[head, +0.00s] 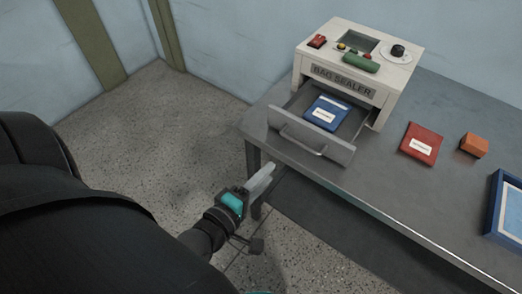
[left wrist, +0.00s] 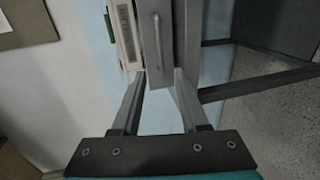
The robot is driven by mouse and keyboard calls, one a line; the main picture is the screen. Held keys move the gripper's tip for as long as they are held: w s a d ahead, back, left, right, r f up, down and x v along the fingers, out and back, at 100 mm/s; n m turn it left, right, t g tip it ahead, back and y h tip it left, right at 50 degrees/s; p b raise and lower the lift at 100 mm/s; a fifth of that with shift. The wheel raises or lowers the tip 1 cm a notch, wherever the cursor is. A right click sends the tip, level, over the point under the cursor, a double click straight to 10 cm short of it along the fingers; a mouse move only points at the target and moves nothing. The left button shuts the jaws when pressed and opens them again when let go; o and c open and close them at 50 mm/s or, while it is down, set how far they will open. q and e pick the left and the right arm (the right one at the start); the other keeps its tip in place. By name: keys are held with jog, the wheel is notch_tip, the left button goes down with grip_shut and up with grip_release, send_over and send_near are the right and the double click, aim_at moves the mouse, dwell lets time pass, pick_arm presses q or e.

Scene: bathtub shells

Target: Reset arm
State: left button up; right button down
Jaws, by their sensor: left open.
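My left gripper (head: 262,178) is at the table's near left corner in the head view, low and in front of the bag sealer's drawer, touching nothing that I can see. In the left wrist view its two fingers (left wrist: 160,78) are apart with nothing between them. The drawer handle (left wrist: 156,42) shows beyond the fingertips. My right gripper is in neither view.
The bag sealer (head: 354,65) stands on the grey table (head: 375,180) with its drawer (head: 310,133) open and a blue packet (head: 326,112) inside. A red packet (head: 421,144), an orange block (head: 474,145) and a blue tray (head: 492,205) are to the right. The floor at left is clear.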

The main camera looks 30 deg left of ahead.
pick_arm(q)
jog(key=shift+s+r, duration=0.1)
jog(key=shift+s, duration=0.4)
jog(key=s+d+f+m+g, duration=0.1)
jog(key=s+f+m+g, duration=0.35)
jog(key=f, duration=0.75)
jog(key=s+f+m+g, duration=0.3)
jog(key=s+f+m, duration=0.15)
jog(key=f, duration=0.75)
jog(key=s+a+f+m+g+y, duration=0.1)
jog(key=s+f+m+g, duration=0.6)
jog(key=s, duration=1)
notch_tip(320, 180, down, 7)
jog(key=m, duration=0.3)
jog(key=shift+a+m, duration=0.4)
jog(key=shift+r, duration=0.1)
